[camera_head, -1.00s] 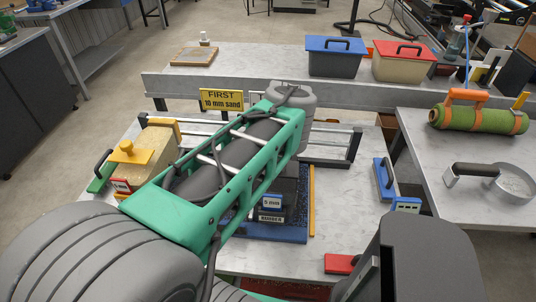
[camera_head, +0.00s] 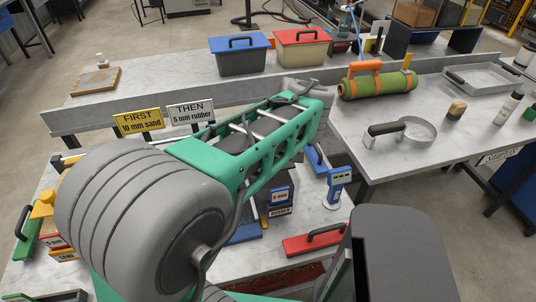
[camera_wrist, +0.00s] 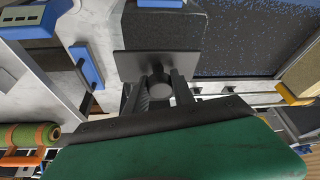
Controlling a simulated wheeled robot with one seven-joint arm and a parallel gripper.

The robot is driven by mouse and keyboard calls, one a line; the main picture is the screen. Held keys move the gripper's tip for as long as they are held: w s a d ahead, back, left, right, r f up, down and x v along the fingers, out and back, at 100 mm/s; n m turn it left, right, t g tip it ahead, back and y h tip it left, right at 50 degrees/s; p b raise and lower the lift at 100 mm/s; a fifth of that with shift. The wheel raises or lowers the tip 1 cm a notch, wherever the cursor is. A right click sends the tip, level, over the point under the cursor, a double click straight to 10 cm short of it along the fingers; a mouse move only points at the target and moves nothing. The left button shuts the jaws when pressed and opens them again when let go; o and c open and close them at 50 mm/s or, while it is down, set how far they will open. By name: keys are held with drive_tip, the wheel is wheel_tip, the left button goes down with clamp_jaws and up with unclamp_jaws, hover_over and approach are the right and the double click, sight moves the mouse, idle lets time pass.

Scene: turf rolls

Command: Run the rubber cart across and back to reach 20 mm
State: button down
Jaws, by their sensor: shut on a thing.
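My arm hides my gripper and much of the bed in the head view.
A blue gauge (camera_head: 338,186) stands close right of the cart. A red handled tool (camera_head: 313,241) lies in front. Signs read "10 mm sand" (camera_head: 139,122) and "5 mm rubber" (camera_head: 191,112). A side table with a green turf roll (camera_head: 380,85) is at right.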

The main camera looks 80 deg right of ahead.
drive_tip(key=shift+s+d, duration=0.15)
drive_tip(key=shift+s, duration=0.2)
drive_tip(key=c, duration=1.1)
unclamp_jaws()
drive_tip(key=shift+s, duration=0.2)
drive_tip(key=shift+o, duration=0.2)
drive_tip(key=shift+w, duration=0.1)
drive_tip(key=v, duration=0.7)
drive_tip(key=shift+r+p, duration=0.35)
drive_tip(key=shift+p, duration=0.1)
